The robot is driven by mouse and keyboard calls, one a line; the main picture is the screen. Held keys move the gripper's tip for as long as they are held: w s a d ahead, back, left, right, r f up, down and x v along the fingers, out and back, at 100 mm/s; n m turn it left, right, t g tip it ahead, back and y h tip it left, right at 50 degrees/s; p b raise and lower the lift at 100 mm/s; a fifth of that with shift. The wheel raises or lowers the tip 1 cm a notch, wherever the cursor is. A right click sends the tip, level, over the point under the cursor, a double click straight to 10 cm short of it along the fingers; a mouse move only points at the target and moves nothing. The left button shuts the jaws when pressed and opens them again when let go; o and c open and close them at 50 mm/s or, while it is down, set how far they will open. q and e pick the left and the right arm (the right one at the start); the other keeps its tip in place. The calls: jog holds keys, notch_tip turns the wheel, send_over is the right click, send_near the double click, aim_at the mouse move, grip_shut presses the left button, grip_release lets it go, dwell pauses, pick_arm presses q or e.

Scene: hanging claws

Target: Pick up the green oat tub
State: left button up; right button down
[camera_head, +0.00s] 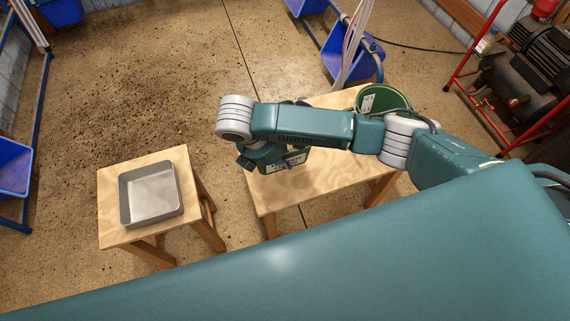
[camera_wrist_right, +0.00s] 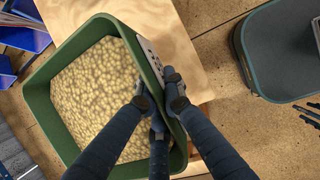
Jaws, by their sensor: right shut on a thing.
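The green oat tub (camera_wrist_right: 78,143) fills much of the right wrist view; it is square and full of pale round flakes or grains. My right gripper (camera_wrist_right: 160,98) is shut on the tub's wall at the rim, with fingers on both sides of it.
A small wooden stool (camera_head: 112,218) at the left bears an empty grey square tray (camera_head: 179,203). Blue bins stand at the back, and a red-framed machine (camera_head: 540,60) stands at the right.

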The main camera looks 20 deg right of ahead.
jog(key=shift+w+r+p, duration=0.15)
jog(key=shift+r+p, duration=0.45)
jog(key=shift+r, duration=2.3)
jog(key=shift+r, duration=0.1)
